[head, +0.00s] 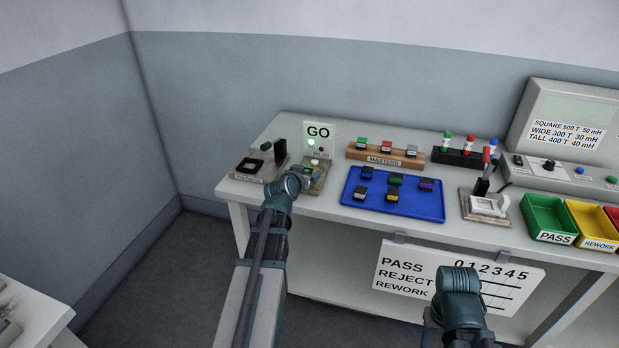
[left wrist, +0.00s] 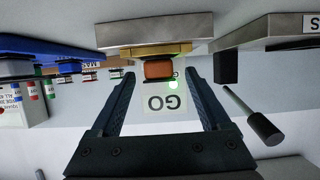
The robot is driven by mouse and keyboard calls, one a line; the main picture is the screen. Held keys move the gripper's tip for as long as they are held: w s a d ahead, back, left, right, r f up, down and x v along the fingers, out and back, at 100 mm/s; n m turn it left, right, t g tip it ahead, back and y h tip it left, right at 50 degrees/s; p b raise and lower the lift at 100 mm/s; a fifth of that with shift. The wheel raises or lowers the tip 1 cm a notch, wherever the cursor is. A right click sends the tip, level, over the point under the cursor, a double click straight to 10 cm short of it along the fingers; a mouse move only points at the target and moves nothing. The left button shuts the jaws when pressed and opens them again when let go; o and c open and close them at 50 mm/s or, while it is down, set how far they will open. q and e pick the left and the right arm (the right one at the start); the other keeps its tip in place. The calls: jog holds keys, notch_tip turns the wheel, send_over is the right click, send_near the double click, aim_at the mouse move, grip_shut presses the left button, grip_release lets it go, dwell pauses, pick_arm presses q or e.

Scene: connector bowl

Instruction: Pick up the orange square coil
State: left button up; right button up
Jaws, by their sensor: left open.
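The orange coil (left wrist: 158,70) sits on a brass-coloured seat of a grey fixture (left wrist: 150,33), which appears upside down in the left wrist view. My left gripper (left wrist: 160,76) is open, with one finger on each side of the coil and visible gaps between. In the head view my left gripper (head: 303,176) is over the GO fixture (head: 318,188) and hides most of the coil there. My right arm (head: 460,284) shows low in the head view, with its fingers out of sight.
A GO sign (head: 318,133) with a lit green lamp stands behind the fixture. Left of it is another fixture (head: 250,171) with a black lever. Right are a blue tray (head: 425,205) with several coils, a MASTERS rack (head: 385,157) and a green PASS bin (head: 549,219).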

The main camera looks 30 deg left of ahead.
pick_arm(q)
grip_shut()
jog(key=shift+r, duration=0.15)
pick_arm(e)
jog(key=shift+r, duration=0.1)
